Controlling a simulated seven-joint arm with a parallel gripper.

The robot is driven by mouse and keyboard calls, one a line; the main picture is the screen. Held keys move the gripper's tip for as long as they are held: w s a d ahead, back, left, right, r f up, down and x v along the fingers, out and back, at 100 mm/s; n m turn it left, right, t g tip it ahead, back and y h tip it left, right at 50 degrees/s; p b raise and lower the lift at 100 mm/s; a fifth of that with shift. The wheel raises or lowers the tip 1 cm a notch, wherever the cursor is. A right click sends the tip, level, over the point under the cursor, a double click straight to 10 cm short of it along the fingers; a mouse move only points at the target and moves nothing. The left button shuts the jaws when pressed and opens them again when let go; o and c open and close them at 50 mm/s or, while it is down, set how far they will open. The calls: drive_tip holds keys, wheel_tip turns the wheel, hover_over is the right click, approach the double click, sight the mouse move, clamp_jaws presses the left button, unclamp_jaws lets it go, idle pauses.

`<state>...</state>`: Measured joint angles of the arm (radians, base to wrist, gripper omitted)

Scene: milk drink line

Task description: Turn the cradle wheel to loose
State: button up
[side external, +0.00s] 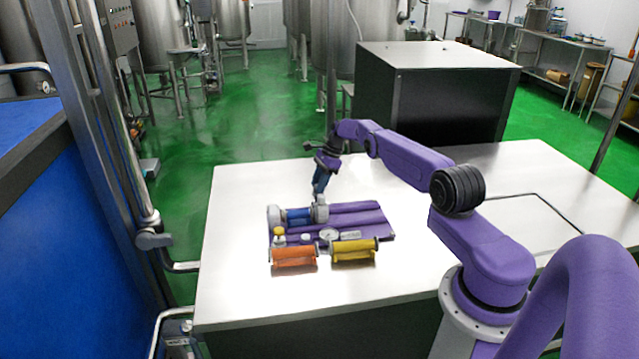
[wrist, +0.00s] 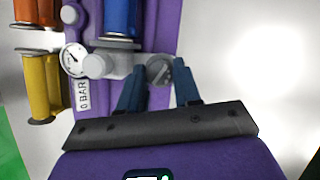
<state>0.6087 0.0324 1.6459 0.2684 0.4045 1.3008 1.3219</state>
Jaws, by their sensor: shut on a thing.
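The cradle wheel (wrist: 159,69) is a small dark grey knob on the light grey end block of the cradle in the wrist view. My gripper (wrist: 157,84) has its two dark blue fingers on either side of the wheel and is shut on it. A blue cylinder (wrist: 121,18) lies in the cradle; it also shows in the side view (side external: 298,216) between two grey end blocks. In the side view my gripper (side external: 319,192) points down at the right end block (side external: 320,212). The wheel itself is too small to make out there.
The purple base plate (side external: 372,220) lies on a white table (side external: 240,290). A round gauge (wrist: 74,60) and a "0 BAR" label (wrist: 83,95) are beside the cradle. An orange spool (side external: 295,257) and a yellow spool (side external: 354,249) are at the front. The table's left is clear.

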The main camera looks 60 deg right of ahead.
drive_tip(key=o, duration=1.1)
drive_tip(key=shift+c, duration=0.2)
drive_tip(key=shift+r, duration=0.15)
drive_tip(key=v, duration=1.7)
drive_tip(key=shift+s+d, duration=0.1)
